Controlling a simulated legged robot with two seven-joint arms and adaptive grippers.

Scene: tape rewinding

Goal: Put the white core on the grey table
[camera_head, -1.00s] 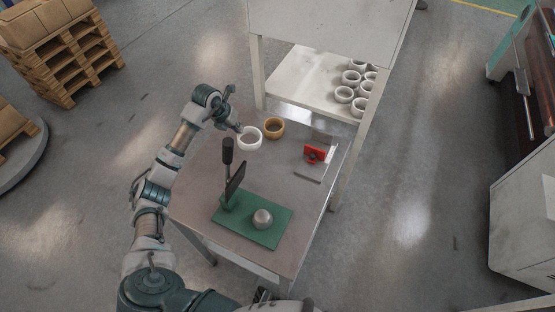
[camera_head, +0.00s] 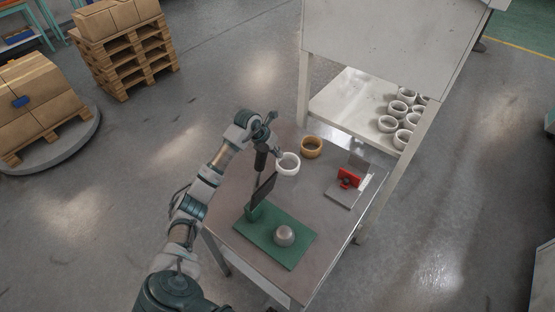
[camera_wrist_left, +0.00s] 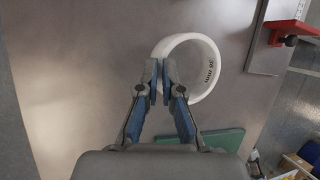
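The white core (camera_head: 288,163) is a short open ring at the far side of the near grey table (camera_head: 322,226). In the wrist view the core (camera_wrist_left: 205,80) shows printed text on its inner wall. My left gripper (camera_head: 278,153) is at the core's left side. In the wrist view its fingertips (camera_wrist_left: 161,70) are close together on either side of the core's left wall, shut on it. I cannot tell whether the core touches the tabletop. My right gripper is not in view.
A tan ring (camera_head: 312,147) stands right behind the core. A red device (camera_head: 348,178) is on the table's right. A green base (camera_head: 262,242) with a metal hub (camera_head: 284,235) and a black lever is in front. White rings lie on a shelf (camera_head: 345,108) behind.

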